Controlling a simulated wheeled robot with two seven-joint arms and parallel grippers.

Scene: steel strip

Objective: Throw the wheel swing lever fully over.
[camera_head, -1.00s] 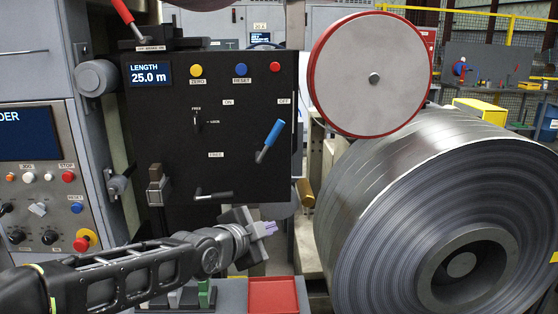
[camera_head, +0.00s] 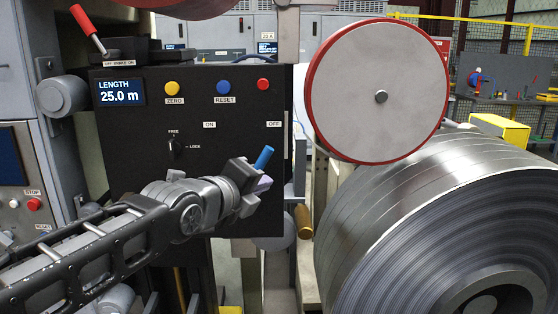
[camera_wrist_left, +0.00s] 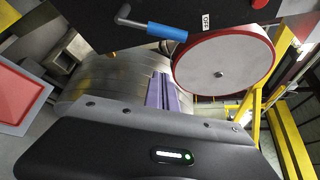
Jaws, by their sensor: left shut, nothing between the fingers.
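The blue-handled lever (camera_head: 264,157), which I take as the wheel swing lever, is on the black panel (camera_head: 125,143), below the OFF label. Its handle tilts up and to the right; its lower part is hidden behind my left gripper (camera_head: 262,184). That gripper is shut and empty, just below the blue handle; I cannot tell whether they touch. In the left wrist view the blue handle (camera_wrist_left: 166,32) lies near the OFF label, apart in the picture from the shut purple fingertips (camera_wrist_left: 166,82). My right gripper is not in view.
The red-rimmed wheel (camera_head: 375,92) stands right of the panel, above the large steel coil (camera_head: 440,230). A brass-coloured cylinder (camera_head: 304,221) lies between panel and coil. A red-handled lever (camera_head: 88,28) stands on top of the panel. A FREE/LOCK knob (camera_head: 174,146) is left of my gripper.

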